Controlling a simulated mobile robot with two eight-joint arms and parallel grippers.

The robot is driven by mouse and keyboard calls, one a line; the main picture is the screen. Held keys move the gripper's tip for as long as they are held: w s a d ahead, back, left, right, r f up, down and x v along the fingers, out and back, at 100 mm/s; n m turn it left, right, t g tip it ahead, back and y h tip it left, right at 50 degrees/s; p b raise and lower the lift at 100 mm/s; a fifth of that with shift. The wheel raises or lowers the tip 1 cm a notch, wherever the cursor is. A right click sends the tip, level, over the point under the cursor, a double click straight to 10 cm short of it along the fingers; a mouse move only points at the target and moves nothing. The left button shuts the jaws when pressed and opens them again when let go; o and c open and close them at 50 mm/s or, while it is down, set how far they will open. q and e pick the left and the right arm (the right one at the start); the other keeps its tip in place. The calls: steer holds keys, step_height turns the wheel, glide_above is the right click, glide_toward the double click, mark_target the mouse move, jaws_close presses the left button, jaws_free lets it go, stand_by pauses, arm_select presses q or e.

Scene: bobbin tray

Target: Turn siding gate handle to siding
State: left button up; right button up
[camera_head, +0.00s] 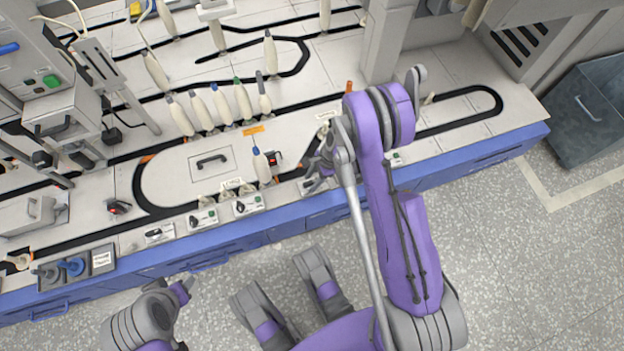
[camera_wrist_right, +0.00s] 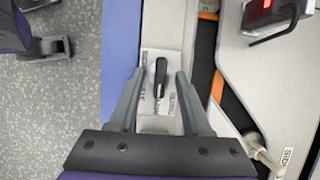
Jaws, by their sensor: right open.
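In the right wrist view a black handle (camera_wrist_right: 160,76) stands on a white plate (camera_wrist_right: 156,56) with printed lettering, too small to read. My right gripper (camera_wrist_right: 159,82) is open, with one finger on each side of the handle and a gap to both. In the head view the right gripper (camera_head: 316,178) is over the front edge of the bench, partly behind my arm, and largely hides that plate. A white label (camera_wrist_right: 286,160) starting "SID" shows at lower right in the wrist view.
Similar switch boxes (camera_head: 203,219) and (camera_head: 249,205) line the front edge to the left. A bobbin (camera_head: 261,165) stands close to the left of the right gripper, near a black-and-red device (camera_head: 273,158). Several bobbins (camera_head: 222,104) stand behind. The floor in front is open.

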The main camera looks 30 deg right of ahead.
jaws_close()
steer(key=shift+n, duration=0.4)
steer(key=shift+w+n+g+p, duration=0.15)
steer(key=shift+n+g+p, duration=0.25)
steer(key=shift+n, duration=0.5)
steer(key=n+g, duration=0.1)
steer(key=n, duration=0.2)
steer(key=shift+w+n+g, duration=0.15)
steer(key=shift+n+g, duration=0.15)
steer(key=n+g, duration=0.1)
steer(key=n, duration=0.2)
steer(key=n+h, duration=0.1)
steer(key=n, duration=0.1)
steer(key=shift+w+a+n+g, duration=0.1)
steer(key=shift+w+n+g, duration=0.1)
steer(key=shift+n+g, duration=0.2)
jaws_free()
